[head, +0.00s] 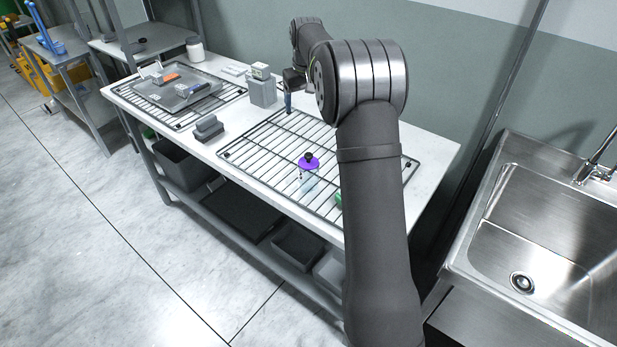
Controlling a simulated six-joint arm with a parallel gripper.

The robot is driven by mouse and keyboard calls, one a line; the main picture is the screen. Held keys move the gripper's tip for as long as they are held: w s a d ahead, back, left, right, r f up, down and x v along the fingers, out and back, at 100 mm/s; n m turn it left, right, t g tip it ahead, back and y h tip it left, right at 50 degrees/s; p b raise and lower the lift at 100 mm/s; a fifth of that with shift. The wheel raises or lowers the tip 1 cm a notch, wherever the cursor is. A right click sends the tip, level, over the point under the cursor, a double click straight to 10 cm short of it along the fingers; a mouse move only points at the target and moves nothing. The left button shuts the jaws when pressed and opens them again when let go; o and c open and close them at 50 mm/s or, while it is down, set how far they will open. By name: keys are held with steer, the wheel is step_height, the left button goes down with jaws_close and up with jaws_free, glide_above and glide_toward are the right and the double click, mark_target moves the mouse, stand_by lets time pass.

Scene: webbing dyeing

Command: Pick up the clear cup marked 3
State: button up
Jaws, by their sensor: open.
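A clear cup (307,182) with a purple top and a dark knob stands on the near part of the right wire rack (262,165). I cannot read any number on it. A green object (339,199) sits to its right on the rack, mostly hidden behind my arm. My gripper (288,102) is open near the back left edge of the rack, well away from the purple-topped cup. Its fingertips are small and partly blurred here, and I see nothing held.
A grey block (263,92) stands close left of my gripper. Dark grey blocks (208,128) lie left of the rack. A tray (178,90) sits on another rack at the far left. A steel sink (540,240) is at right. The rack's middle is clear.

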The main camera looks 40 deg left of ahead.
mark_target(310, 154)
steer(key=s+d+r+n+g+h, duration=0.15)
steer(key=s+d+r, duration=0.35)
steer(key=s+d, duration=0.6)
steer(key=shift+n, duration=0.55)
steer(key=f, duration=1.1)
steer(key=shift+s+f, duration=0.2)
steer(key=shift+f, duration=0.05)
steer(key=shift+s+a+f, duration=0.1)
steer(key=shift+s+f, duration=0.05)
steer(key=shift+f, duration=1.2)
steer(key=shift+s+f, duration=0.15)
steer(key=shift+f, duration=1.2)
steer(key=shift+c, duration=0.5)
steer(key=c, duration=1.1)
